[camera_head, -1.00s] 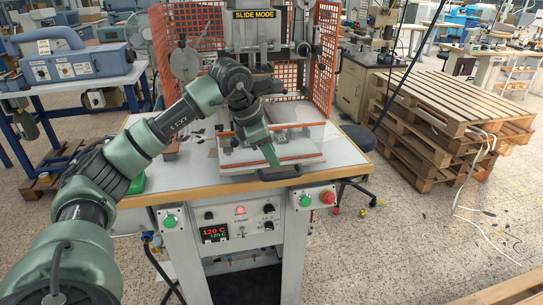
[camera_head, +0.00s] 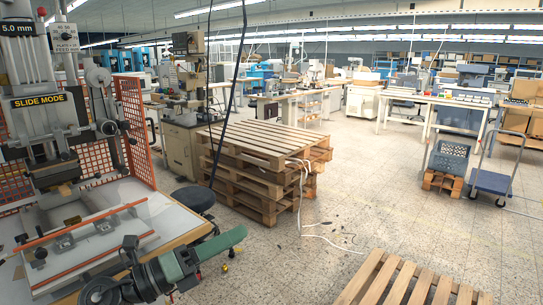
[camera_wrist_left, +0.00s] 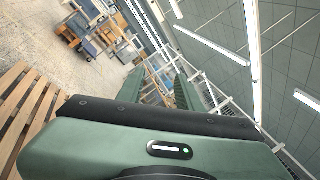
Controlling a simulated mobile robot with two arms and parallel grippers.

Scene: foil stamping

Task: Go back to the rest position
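My left gripper (camera_head: 236,237) is in front of the foil stamping machine (camera_head: 45,110) in the head view, at the right front of its table. One green finger hides the other there. In the left wrist view the two green fingers (camera_wrist_left: 155,68) stand apart with nothing between them. The gripper touches nothing that I can see. The rest of my left arm is mostly below the frame. My right arm and gripper are in neither view.
Stacked wooden pallets (camera_head: 260,165) stand right of the machine, with a white cable on the floor. A black stool (camera_head: 193,199) is beside the machine table (camera_head: 185,236). Another pallet (camera_head: 400,285) lies in front. A blue trolley (camera_head: 492,183) is far right. Open floor lies between.

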